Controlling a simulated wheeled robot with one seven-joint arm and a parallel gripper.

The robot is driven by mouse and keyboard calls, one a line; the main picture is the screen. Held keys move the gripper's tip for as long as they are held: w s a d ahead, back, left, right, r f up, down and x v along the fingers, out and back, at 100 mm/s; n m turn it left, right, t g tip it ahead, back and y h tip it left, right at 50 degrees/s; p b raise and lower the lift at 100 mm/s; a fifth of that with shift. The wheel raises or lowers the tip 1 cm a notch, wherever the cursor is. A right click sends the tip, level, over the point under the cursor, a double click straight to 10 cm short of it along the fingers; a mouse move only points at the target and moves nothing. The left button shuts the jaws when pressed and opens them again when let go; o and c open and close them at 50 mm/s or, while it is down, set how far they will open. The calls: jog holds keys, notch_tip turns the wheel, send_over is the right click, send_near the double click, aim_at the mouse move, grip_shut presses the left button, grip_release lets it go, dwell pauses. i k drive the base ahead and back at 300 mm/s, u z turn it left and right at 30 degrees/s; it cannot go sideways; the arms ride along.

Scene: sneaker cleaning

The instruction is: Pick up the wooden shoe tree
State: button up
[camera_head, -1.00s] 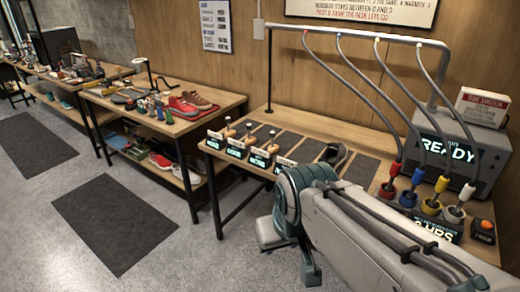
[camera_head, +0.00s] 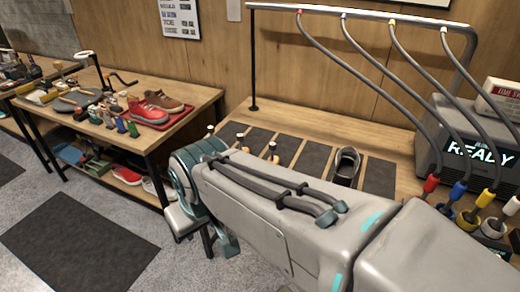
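I cannot make out a shoe tree for certain. Small upright pieces with pale wooden parts stand along the front of the near workbench (camera_head: 385,125). One piece (camera_head: 273,152) shows just above my arm, another (camera_head: 240,139) is left of it, and my arm hides the lower parts of this row. A dark shoe (camera_head: 346,166) rests on a dark mat strip right of them. My arm crosses the foreground from the lower right, its teal joint in front of the bench's left end. I cannot pick out my gripper's fingers.
A grey machine (camera_head: 462,148) reading "READY" stands at right, with hoses from an overhead rail (camera_head: 370,14). A dark floor mat (camera_head: 75,245) lies on clear floor.

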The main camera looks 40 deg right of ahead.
aim_at(272, 146)
jog(key=z, duration=0.5)
jog(key=i, duration=0.8)
jog(key=z, duration=1.3)
jog(key=i, duration=0.35)
jog(key=z, duration=0.25)
